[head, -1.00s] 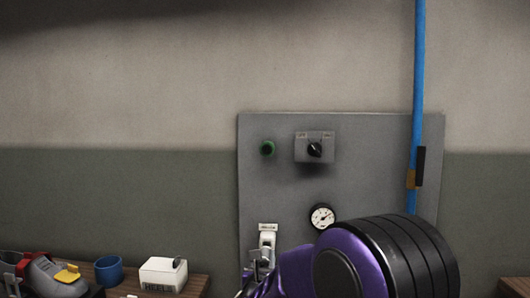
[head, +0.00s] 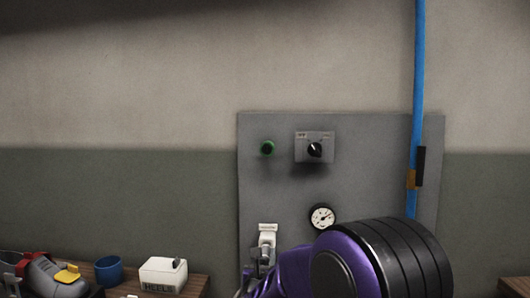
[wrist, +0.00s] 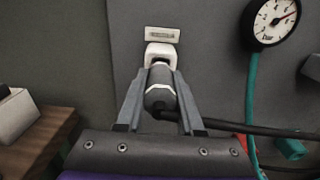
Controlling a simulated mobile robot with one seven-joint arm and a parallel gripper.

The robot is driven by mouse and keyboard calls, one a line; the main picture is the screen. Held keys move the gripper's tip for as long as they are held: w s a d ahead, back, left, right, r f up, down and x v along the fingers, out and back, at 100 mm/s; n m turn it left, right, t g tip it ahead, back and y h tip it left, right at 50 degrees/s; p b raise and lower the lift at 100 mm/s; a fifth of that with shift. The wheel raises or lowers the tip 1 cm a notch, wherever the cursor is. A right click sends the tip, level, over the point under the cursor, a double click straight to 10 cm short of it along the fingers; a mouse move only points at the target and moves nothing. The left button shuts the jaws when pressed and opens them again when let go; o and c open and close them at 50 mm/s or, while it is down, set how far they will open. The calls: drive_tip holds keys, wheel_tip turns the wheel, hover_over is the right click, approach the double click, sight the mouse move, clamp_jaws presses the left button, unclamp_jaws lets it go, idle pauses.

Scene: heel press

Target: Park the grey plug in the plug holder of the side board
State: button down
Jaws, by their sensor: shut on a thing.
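The grey plug (wrist: 158,95) is between the fingers of my gripper (wrist: 160,88) in the wrist view, with its black cable running off to the right. My gripper is shut on it. The white plug holder (wrist: 160,53) is straight ahead of the plug on the grey side board (wrist: 205,60), below a small label. The plug's front end meets or overlaps the holder's opening; how deep it sits I cannot tell. In the head view the holder (head: 267,234) shows at the board's lower left, with my purple and black arm close at its lower right.
A pressure gauge (wrist: 275,20) with a teal hose is to the right of the holder. A white box (head: 163,275) and blue cup (head: 109,270) stand on the bench at left.

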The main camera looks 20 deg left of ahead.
drive_tip(key=shift+x, duration=0.85)
drive_tip(key=shift+c, duration=2.3)
unclamp_jaws()
